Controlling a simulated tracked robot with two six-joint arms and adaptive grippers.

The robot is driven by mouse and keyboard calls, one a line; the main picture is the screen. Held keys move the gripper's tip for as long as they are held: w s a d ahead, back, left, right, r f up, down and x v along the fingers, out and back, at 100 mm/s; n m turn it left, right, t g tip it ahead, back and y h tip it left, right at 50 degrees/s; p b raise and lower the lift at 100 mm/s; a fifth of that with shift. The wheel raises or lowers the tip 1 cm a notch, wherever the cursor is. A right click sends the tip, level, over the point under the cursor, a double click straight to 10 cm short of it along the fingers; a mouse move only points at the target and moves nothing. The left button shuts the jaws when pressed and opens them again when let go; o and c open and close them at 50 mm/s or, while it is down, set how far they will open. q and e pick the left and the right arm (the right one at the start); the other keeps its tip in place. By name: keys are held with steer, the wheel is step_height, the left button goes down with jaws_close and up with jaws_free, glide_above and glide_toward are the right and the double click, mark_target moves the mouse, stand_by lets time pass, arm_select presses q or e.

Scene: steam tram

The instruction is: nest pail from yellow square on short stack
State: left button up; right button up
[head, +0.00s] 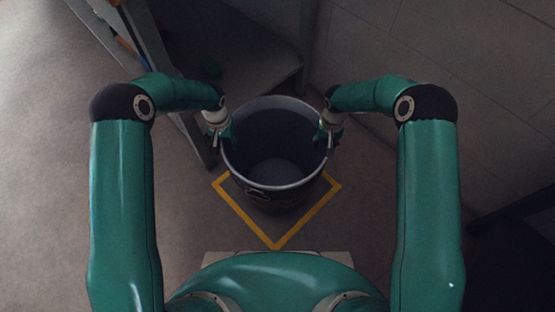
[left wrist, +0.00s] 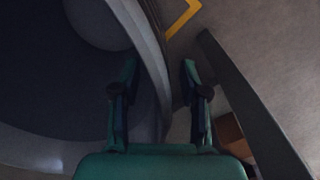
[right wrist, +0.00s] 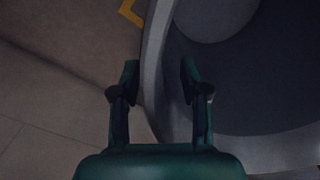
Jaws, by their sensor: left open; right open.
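The pail (head: 277,185) is a dark, open, empty bucket with a light grey rim. It stands upright on the floor within the yellow square (head: 251,229). My left gripper (head: 222,137) is at the pail's left rim; in the left wrist view its open fingers (left wrist: 158,80) have the rim (left wrist: 150,50) between them. My right gripper (head: 328,133) is at the right rim; in the right wrist view its open fingers (right wrist: 158,80) straddle the pail wall (right wrist: 155,55). Whether any finger touches the rim cannot be told. I cannot make out a short stack.
A grey shelf or bench (head: 240,65) with a leg stands behind and left of the pail. A panelled wall (head: 440,70) runs along the back right. A dark bar (head: 520,208) shows at the right edge. The floor (head: 45,180) at left is clear.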

arm_select(q)
steer(key=shift+f, duration=0.1)
jaws_close()
arm_select(e)
jaws_close()
